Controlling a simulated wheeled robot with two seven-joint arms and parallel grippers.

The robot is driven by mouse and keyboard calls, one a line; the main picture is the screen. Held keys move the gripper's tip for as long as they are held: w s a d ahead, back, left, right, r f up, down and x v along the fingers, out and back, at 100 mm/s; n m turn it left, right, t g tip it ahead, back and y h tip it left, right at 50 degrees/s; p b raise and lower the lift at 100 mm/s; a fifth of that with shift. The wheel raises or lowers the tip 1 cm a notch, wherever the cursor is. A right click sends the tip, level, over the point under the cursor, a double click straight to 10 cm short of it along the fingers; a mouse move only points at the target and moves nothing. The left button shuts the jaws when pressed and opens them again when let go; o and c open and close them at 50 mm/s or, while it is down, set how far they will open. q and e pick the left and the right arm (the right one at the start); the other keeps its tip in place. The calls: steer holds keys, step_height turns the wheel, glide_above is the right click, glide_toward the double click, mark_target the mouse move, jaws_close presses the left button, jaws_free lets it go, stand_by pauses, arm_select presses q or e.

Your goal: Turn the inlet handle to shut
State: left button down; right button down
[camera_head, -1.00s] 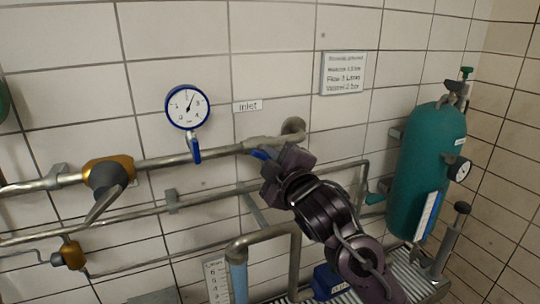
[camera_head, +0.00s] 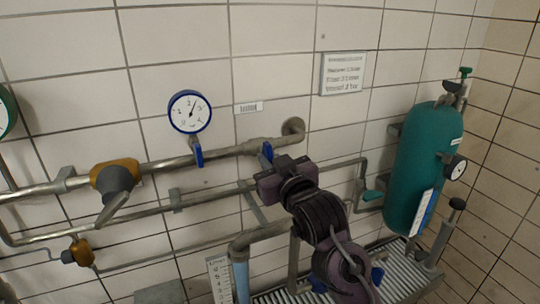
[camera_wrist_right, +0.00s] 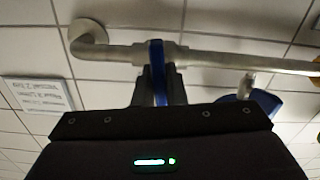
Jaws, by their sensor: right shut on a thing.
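The blue inlet handle (camera_head: 267,150) sits on the upper grey pipe, below and right of the white inlet label (camera_head: 249,107). It hangs down across the pipe. My right gripper (camera_head: 272,168) is just below the pipe and shut on this handle. In the right wrist view the blue handle (camera_wrist_right: 157,58) stands crosswise to the pipe (camera_wrist_right: 110,53), with the dark fingers (camera_wrist_right: 158,88) on both sides of it. The gripper hides the handle's lower end in the head view. My left gripper is not in view.
A blue-rimmed gauge (camera_head: 190,111) hangs on the pipe to the left. Farther left is an orange valve with a grey lever (camera_head: 116,182). A lower pipe (camera_head: 215,192) runs behind my right gripper. A green tank (camera_head: 424,170) stands at the right.

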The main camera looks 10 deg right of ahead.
steer(key=shift+m+p, duration=0.3)
steer(key=shift+m, duration=0.6)
steer(key=c, duration=1.5)
jaws_free()
